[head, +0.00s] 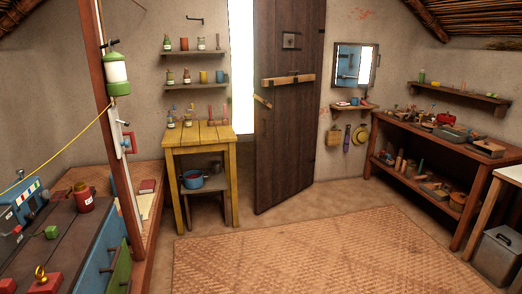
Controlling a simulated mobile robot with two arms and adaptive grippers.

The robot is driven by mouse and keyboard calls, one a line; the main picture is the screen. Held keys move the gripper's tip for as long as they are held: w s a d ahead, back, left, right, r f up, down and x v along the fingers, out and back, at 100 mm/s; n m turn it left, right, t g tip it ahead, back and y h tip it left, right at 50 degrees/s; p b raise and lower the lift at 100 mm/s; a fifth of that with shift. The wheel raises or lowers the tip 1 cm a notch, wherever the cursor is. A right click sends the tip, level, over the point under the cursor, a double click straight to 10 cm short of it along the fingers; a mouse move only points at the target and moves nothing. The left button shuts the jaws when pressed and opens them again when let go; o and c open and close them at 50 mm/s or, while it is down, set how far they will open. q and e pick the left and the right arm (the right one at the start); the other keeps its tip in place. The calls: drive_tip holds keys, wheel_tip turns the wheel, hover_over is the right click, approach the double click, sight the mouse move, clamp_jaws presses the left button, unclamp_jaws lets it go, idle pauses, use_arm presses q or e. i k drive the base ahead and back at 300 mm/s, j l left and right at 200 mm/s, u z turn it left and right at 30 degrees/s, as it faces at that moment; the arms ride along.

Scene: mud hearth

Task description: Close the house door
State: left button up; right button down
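The house door (289,110) is a dark brown plank door in the middle of the head view. It stands ajar, swung into the room, with a bright gap (241,70) of daylight along its left side. A lighter wooden bar (288,81) crosses it at mid-height, and a small wooden piece (262,101) sits at its left edge. A small dark panel (291,40) is higher up on the door. Neither of my grippers is in view.
A woven mat (310,252) covers the floor before the door. A yellow table (199,136) with bottles stands just left of the opening. A long workbench (440,145) lines the right wall; a dark-topped cabinet (70,240) and a post (112,130) are at left.

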sight(285, 134)
drive_tip(key=i, duration=2)
